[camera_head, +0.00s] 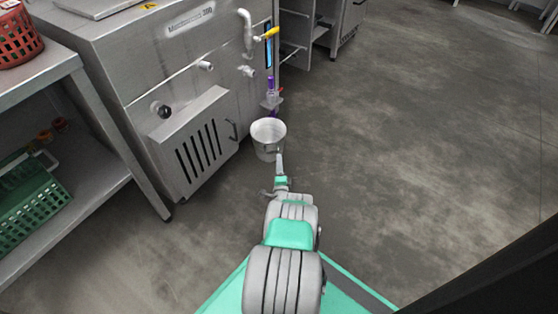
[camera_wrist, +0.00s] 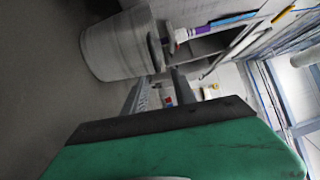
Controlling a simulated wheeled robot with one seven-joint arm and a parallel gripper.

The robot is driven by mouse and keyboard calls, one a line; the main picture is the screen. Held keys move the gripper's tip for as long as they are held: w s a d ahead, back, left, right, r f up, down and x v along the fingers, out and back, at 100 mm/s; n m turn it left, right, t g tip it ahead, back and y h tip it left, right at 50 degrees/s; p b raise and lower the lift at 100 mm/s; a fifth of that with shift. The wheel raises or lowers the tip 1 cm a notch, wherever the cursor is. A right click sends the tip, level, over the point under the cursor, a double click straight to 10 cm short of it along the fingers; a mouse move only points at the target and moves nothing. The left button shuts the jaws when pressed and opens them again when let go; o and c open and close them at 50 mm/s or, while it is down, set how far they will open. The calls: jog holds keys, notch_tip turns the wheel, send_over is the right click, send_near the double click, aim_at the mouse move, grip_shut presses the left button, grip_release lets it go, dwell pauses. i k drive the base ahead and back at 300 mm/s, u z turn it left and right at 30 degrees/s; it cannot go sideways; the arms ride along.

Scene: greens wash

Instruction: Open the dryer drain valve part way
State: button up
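A steel machine (camera_head: 125,55) stands at the upper left. At its right corner, a purple-marked pipe fitting (camera_head: 270,84) with a small red part sits low above a metal bucket (camera_head: 267,132). I cannot read a label showing which fitting is the dryer drain valve. My gripper (camera_head: 280,160) reaches toward the bucket's near right side, below the fitting. In the wrist view, the fingers of my gripper (camera_wrist: 162,80) are apart with nothing clearly held between them. The bucket (camera_wrist: 115,45) is close beside them, and a purple-banded pipe (camera_wrist: 203,31) shows beyond.
A yellow-handled lever (camera_head: 270,33) is higher on the machine's corner. A vented panel (camera_head: 200,145) projects left of the bucket. A shelf at left holds a red basket (camera_head: 16,38) and a green basket (camera_head: 30,205). The floor (camera_head: 420,140) at right is clear.

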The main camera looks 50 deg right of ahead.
aim_at(272, 33)
jog(key=z, duration=1.5)
